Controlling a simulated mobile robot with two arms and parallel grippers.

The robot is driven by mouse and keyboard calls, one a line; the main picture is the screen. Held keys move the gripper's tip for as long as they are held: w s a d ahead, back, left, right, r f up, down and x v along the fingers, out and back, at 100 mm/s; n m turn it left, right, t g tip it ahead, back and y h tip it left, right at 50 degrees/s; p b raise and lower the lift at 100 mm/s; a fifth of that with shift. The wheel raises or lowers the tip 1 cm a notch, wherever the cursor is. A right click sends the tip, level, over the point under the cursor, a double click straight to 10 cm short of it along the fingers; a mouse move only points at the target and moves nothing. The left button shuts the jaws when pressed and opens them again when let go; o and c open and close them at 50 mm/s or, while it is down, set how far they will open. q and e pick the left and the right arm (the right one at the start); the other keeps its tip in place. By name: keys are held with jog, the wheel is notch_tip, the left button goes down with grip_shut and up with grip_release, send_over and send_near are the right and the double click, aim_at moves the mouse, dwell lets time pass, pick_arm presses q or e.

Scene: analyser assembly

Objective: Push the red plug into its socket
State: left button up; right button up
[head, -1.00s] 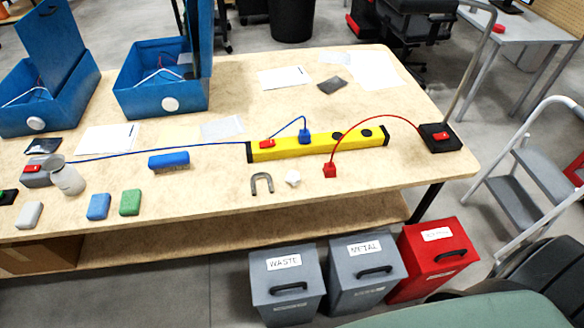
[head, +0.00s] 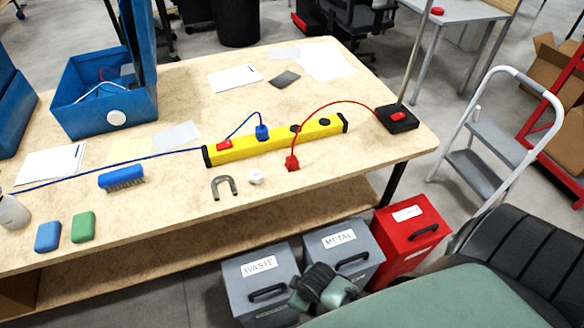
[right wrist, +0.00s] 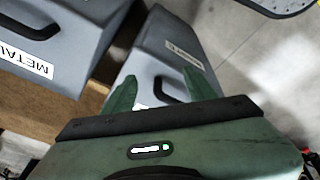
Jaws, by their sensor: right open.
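The red plug (head: 292,163) rests on the bench in front of the yellow power strip (head: 240,147), apart from it. Its red cable (head: 336,103) arcs up and over to a black box (head: 397,119) at the bench's right end. The strip has two dark open sockets, one near its middle (head: 296,128) and one further right (head: 325,122). A blue plug (head: 262,132) sits on the strip. My right gripper (right wrist: 158,90) is open and empty above the bins in the right wrist view, well away from the plug. My left gripper is not in view.
A grey horseshoe magnet (head: 223,188) and a white nut-like piece (head: 256,177) lie left of the plug. A brush (head: 121,178) lies further left. Grey bins (head: 258,278) and a red bin (head: 411,237) stand below the bench's front edge. A step ladder (head: 480,140) stands right.

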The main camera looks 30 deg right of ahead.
aim_at(292, 160)
jog(key=w+a+r+n+t+y+b, duration=0.1)
jog(key=w+a+r+n, duration=0.1)
jog(key=w+r+n, duration=0.45)
jog(key=w+a+r+n+b, duration=0.1)
jog(key=w+r+n, duration=0.3)
jog(key=r, duration=0.5)
jog(key=w+d+r+n, duration=0.2)
jog(key=w+d+n, duration=0.2)
jog(key=w+d+r+n+h, duration=0.1)
jog(key=w+d+r+n, duration=0.2)
jog(key=w+d+n, duration=0.1)
jog(key=w+d+r+n, duration=0.3)
jog(key=w+d+n, duration=0.1)
jog(key=n, duration=0.1)
jog(key=shift+w+h+b, duration=0.3)
jog(key=shift+w+h, duration=0.1)
jog(key=w+d+r+n, duration=0.2)
jog(key=d+r+n, duration=0.2)
jog(key=d, duration=0.3)
jog(key=shift+w+d+r+h, duration=0.2)
jog(key=shift+w+r+h, duration=0.1)
jog(key=shift+r+h, duration=0.15)
jog(key=shift+x, duration=1.3)
